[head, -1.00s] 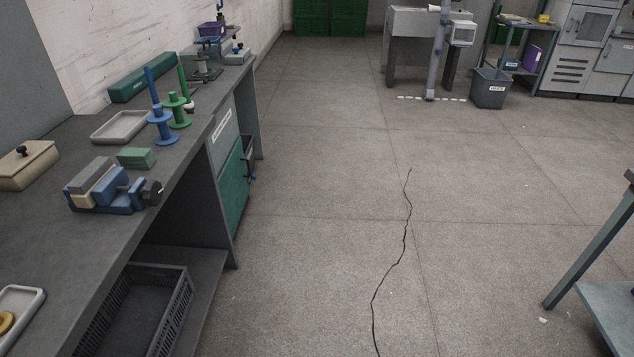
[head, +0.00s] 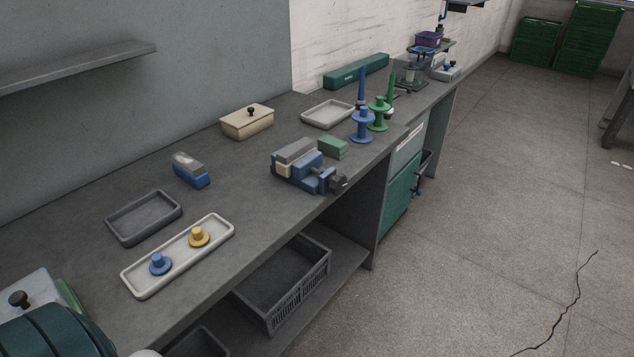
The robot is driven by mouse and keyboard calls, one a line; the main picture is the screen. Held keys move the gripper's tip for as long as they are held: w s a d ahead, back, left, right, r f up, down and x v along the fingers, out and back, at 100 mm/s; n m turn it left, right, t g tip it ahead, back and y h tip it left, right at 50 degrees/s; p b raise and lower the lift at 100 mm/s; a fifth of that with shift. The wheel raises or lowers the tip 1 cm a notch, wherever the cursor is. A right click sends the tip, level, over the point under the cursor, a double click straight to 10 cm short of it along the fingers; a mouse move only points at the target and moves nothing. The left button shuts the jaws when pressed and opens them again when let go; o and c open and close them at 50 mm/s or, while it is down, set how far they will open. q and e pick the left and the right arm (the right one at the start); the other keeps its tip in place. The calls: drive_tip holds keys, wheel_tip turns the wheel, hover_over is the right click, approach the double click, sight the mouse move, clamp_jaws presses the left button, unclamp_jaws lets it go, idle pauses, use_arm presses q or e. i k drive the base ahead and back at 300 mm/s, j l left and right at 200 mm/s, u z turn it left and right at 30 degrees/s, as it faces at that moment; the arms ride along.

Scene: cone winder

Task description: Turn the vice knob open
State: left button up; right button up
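The vice (head: 304,166) is blue and grey and sits near the front edge of the workbench. Its dark knob (head: 338,183) is at the right end, by the bench edge. A grey block and a beige piece show at the vice's jaws; I cannot tell whether they are clamped. Neither of my grippers is in view.
On the workbench (head: 85,228) a green block (head: 333,147) lies just behind the vice, with blue and green spindles (head: 362,125) beyond. A pale tray (head: 178,256) with two knobbed pieces is to the left. A crate (head: 283,283) stands below.

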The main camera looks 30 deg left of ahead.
sight(337, 184)
drive_tip(key=i+u, duration=0.1)
drive_tip(key=u, duration=1.95)
drive_tip(key=l+u, duration=0.7)
drive_tip(key=u, duration=0.15)
drive_tip(key=l+u, duration=0.7)
drive_tip(key=u, duration=0.2)
drive_tip(key=k+l+u, duration=0.2)
drive_tip(key=u, duration=0.2)
drive_tip(key=l, duration=0.1)
